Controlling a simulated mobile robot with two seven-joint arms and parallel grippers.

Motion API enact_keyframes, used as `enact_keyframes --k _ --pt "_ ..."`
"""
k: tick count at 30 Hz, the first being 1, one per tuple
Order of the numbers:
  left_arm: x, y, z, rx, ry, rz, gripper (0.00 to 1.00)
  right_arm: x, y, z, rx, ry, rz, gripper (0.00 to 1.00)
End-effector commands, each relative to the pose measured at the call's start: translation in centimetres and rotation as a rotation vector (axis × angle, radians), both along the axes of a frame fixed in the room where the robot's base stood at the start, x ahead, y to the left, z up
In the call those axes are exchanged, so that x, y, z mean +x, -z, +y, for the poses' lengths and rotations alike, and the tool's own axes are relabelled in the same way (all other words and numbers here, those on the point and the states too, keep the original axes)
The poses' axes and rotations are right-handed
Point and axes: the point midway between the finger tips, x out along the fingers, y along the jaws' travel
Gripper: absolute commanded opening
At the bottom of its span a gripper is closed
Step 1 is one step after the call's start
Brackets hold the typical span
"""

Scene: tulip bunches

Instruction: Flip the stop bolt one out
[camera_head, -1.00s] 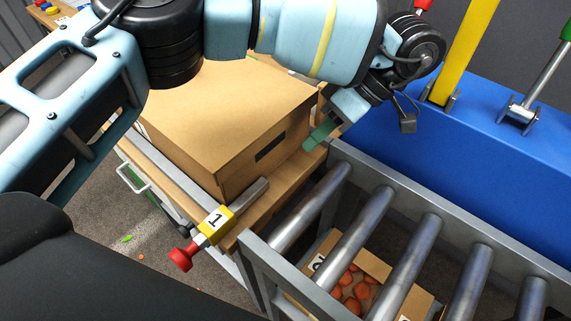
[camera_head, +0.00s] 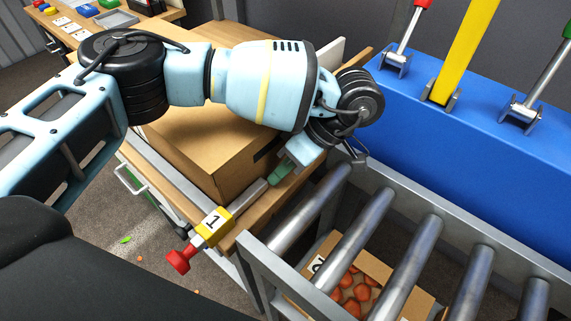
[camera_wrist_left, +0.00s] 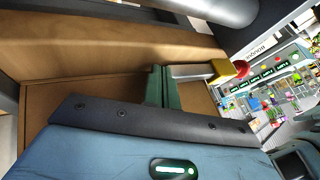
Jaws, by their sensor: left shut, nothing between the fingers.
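The stop bolt one is a grey bar (camera_head: 247,197) with a yellow block (camera_head: 213,227) marked "1" and a red knob (camera_head: 180,261) at its near end. It lies along the wooden board's corner beside the cardboard box. My left gripper (camera_head: 281,173), with green fingertips, is shut and empty at the bar's far end. In the left wrist view the shut green fingers (camera_wrist_left: 160,88) stand right by the end of the bar (camera_wrist_left: 190,71); I cannot tell whether they touch. The yellow block (camera_wrist_left: 223,70) and knob (camera_wrist_left: 242,68) point away. My right gripper is not in view.
The cardboard box (camera_head: 190,150) stands just behind the bolt, under my left arm. Metal rollers (camera_head: 355,240) lie to the right, with a box of red-orange things (camera_head: 355,285) below. A blue housing (camera_head: 470,140) with levers is behind.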

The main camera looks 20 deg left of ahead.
Motion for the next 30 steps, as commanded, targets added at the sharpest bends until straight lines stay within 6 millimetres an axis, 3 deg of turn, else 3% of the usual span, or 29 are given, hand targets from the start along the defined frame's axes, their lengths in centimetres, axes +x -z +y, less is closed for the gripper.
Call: enact_keyframes --k 8,15,21,30 --pt "-0.2 -0.1 0.1 0.001 0.001 0.0 0.0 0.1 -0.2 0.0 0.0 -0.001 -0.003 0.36" --pt "-3.3 -0.4 1.3 0.001 0.004 0.0 0.0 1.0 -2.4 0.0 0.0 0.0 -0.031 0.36" --pt "-6.1 -0.3 2.2 0.0 0.003 0.001 0.0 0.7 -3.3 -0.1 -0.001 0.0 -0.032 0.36" --pt "-7.0 0.0 2.5 0.0 0.002 0.001 0.0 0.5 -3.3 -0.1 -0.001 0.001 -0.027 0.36"
